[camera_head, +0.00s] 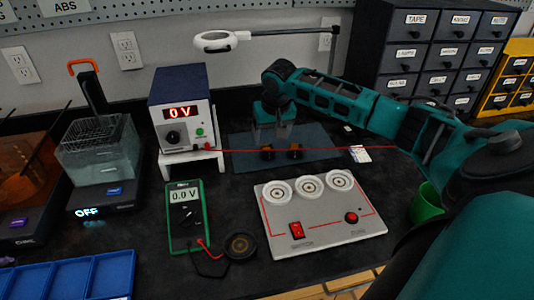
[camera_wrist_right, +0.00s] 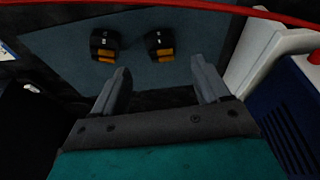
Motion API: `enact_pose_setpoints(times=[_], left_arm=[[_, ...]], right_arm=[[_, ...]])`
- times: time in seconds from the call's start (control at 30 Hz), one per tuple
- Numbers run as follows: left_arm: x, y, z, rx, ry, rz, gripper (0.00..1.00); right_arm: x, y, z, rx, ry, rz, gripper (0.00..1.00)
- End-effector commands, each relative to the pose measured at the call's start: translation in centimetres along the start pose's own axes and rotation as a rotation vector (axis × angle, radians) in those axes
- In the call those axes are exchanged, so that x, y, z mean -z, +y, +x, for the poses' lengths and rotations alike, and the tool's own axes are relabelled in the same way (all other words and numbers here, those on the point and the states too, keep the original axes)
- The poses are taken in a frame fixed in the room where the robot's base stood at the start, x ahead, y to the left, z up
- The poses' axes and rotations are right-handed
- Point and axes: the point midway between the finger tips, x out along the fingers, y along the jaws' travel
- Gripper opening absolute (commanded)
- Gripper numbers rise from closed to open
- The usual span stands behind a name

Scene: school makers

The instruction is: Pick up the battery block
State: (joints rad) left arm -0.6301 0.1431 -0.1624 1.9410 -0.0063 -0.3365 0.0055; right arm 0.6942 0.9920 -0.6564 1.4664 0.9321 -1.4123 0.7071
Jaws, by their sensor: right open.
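Two small black-and-orange blocks lie side by side on the blue-grey mat (camera_head: 320,139): a left one (camera_head: 267,154) and a right one (camera_head: 295,152). Either may be the battery block; I cannot tell which. Both also show in the right wrist view, one at the left (camera_wrist_right: 105,45) and one near the middle (camera_wrist_right: 160,45). My right gripper (camera_head: 273,133) is open and empty, just behind and above the blocks. In the wrist view its fingers (camera_wrist_right: 160,76) are apart from both blocks, with the middle block ahead of the gap. My left gripper is not in view.
A power supply (camera_head: 183,110) reading 0 V stands on a white stand left of the mat. A red lead (camera_head: 335,149) crosses the mat area near the blocks. A grey switch panel (camera_head: 320,222) and a green multimeter (camera_head: 186,216) lie in front. A magnifier lamp (camera_head: 221,41) overhangs behind.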

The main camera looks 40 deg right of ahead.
Motion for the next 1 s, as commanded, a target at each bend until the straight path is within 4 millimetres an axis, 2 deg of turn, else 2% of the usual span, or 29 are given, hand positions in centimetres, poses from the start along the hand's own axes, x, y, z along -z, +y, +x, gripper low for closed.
enact_pose_setpoints(times=[0.17,0.43,0.73,1.0], left_arm=[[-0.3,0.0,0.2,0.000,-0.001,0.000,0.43],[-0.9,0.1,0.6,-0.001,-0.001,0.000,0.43],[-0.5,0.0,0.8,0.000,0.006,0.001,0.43],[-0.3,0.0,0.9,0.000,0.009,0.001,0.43]], right_arm=[[0.0,-0.1,1.4,0.000,0.000,0.001,0.75],[0.0,-0.2,5.2,0.000,0.001,0.001,0.75],[0.0,-0.2,5.7,0.000,0.002,-0.001,0.75],[0.0,-0.2,5.7,0.000,0.002,-0.001,0.50]])
